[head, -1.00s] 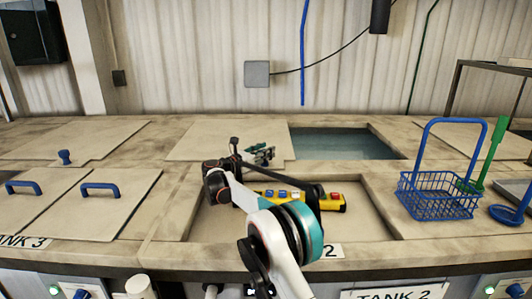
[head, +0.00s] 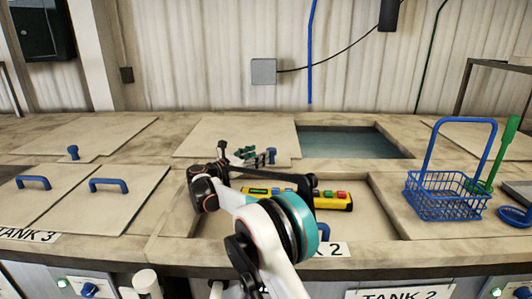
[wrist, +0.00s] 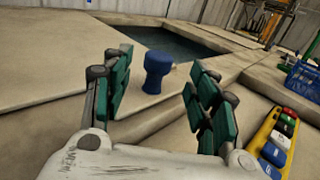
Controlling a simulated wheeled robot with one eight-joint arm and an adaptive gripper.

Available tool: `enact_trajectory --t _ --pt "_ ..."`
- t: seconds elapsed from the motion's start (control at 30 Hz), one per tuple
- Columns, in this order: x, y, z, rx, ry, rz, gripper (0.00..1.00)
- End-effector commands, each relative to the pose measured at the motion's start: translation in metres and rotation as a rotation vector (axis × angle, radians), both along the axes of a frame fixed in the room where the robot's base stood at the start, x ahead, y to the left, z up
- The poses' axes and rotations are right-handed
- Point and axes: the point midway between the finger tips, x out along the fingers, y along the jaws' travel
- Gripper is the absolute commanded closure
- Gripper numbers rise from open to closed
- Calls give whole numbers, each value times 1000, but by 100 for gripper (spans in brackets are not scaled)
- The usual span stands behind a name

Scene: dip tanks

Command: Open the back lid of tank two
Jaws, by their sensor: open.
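The back lid of tank two (head: 225,135) is a flat beige panel behind the TANK 2 label. Dark water shows in the opening (head: 350,142) to its right. Its blue knob (head: 272,155) shows just right of my gripper (head: 256,156). In the wrist view the knob (wrist: 157,72) stands upright near the lid's right side, between the two green-padded fingers in the picture and beyond their tips. My gripper is open and empty, with its fingers (wrist: 158,92) spread wide. I see no contact with the knob. My arm hides part of the tank's front section.
A yellow control box (head: 325,198) with coloured buttons lies on the front section, behind my arm; it also shows in the wrist view (wrist: 272,142). A blue wire basket (head: 445,195) and a green-handled tool (head: 492,160) stand right. Tank three's closed lids (head: 75,195) are left.

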Motion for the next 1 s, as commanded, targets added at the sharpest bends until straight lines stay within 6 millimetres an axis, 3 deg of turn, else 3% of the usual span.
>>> enact_trajectory --t 0.23,0.7,0.87,1.0 --pt "-23 24 0 0 0 1 46" --pt "-28 27 1 4 0 0 46" --pt "-24 5 14 78 -2 3 46" --pt "-22 -36 35 237 -15 4 46"
